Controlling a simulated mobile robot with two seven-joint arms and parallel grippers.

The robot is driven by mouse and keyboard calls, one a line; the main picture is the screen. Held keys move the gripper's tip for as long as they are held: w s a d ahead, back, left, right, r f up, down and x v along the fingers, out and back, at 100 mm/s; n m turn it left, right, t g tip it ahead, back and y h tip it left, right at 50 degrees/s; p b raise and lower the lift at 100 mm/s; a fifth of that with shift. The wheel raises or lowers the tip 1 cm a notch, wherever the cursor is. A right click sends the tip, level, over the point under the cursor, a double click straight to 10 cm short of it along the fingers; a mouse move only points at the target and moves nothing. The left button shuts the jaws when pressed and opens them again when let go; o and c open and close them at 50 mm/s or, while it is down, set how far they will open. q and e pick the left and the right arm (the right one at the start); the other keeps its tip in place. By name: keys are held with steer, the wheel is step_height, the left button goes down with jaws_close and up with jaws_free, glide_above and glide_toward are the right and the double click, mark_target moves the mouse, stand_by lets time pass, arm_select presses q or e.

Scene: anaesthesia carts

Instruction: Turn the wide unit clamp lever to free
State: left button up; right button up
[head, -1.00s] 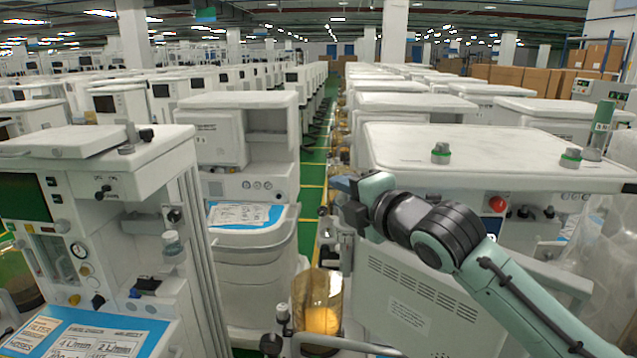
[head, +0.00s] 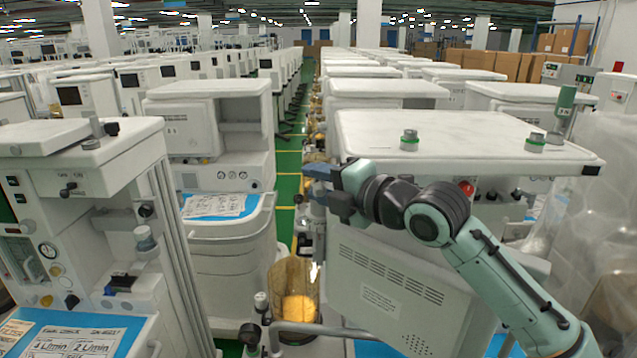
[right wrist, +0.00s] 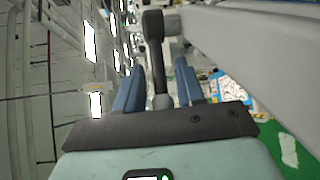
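The wide unit (head: 470,140) is the white cart on the right with a broad flat top. My right gripper (head: 320,173) is at its left side, just below the top's left edge. In the right wrist view its two blue fingers (right wrist: 159,68) are apart. A dark lever with a rounded end (right wrist: 154,45) and a grey stem stands between them, with gaps seeming to show on both sides. I take it for the clamp lever; contact cannot be told. In the head view my gripper hides the lever. My left gripper is not in view.
Two green-banded knobs (head: 409,140) (head: 535,142) sit on the wide unit's top. A yellowish canister (head: 295,290) stands below my gripper. A white cart (head: 215,130) is across the narrow green aisle. Another cart (head: 85,170) is at the near left. Plastic wrapping (head: 600,200) hangs at right.

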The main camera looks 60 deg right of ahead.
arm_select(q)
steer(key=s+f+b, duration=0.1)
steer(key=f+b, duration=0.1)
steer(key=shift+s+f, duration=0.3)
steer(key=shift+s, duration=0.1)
arm_select(e)
steer(key=v, duration=1.3)
steer(key=shift+s, duration=0.25)
